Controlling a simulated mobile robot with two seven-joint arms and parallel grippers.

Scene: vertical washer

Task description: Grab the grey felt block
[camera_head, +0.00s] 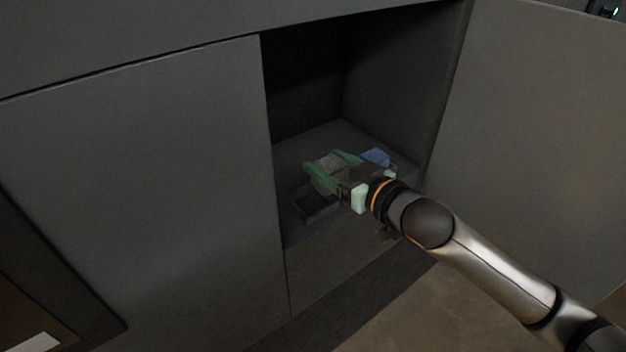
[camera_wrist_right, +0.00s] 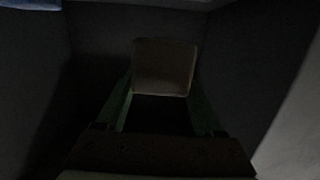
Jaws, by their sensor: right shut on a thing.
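The grey felt block (camera_head: 329,161) is inside the dark open cabinet, between the green fingers of my right gripper (camera_head: 325,168). In the right wrist view the block (camera_wrist_right: 164,67) shows as a pale, square-faced piece at the fingertips, with one finger on each side. My right gripper is shut on it. The light is dim, and I cannot tell whether the block touches the cabinet floor. My left gripper is not in view.
A blue item (camera_head: 376,156) lies behind the gripper on the cabinet floor. A small dark tray (camera_head: 316,204) sits in front of the gripper, near the cabinet's front edge. A closed panel (camera_head: 150,170) bounds the opening at left, an open door (camera_head: 530,130) at right.

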